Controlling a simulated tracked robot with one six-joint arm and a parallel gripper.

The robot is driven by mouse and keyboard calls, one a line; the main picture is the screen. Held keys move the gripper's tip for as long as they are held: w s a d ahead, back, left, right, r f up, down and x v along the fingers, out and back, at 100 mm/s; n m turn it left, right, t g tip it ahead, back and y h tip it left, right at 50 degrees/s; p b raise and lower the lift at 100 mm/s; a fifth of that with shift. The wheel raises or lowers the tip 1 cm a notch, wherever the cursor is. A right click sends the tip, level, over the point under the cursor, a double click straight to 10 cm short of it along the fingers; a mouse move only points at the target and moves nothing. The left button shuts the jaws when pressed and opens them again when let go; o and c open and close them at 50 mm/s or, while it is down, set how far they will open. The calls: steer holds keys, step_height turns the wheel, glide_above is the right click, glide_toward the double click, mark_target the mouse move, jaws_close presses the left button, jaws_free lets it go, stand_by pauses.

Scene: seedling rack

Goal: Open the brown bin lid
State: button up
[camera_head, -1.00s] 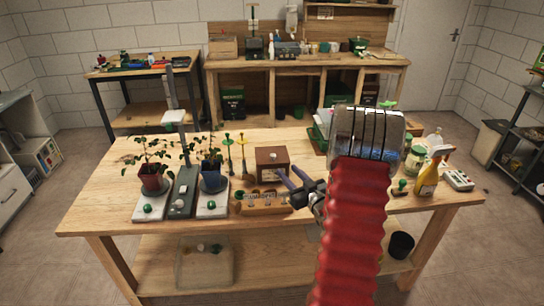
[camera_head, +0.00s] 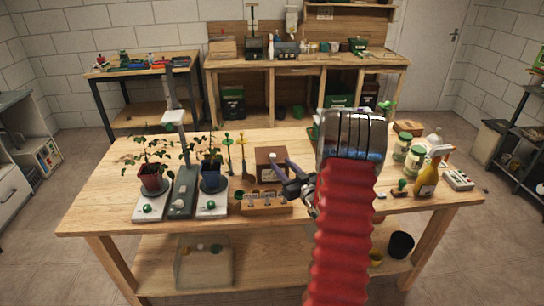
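The brown bin (camera_head: 270,168) is a small wooden box standing on the middle of the workbench, with a light round knob (camera_head: 272,156) on its top. Its lid looks closed. My gripper (camera_head: 284,178) is at the bin's right front side, with its dark fingers pointing left toward it. The fingers look spread apart with nothing between them. I cannot tell whether a fingertip touches the bin. My red arm sleeve and metal joint hide the bench to the right of the gripper.
A wooden block with holes (camera_head: 264,204) lies in front of the bin. Thin green and yellow stakes (camera_head: 242,155) stand to its left, beyond them two potted plants (camera_head: 152,178).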

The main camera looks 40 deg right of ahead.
mark_target(274, 157)
steer(key=x, duration=0.8)
steer(key=shift+w, duration=0.2)
steer(key=shift+c, duration=0.6)
jaws_close()
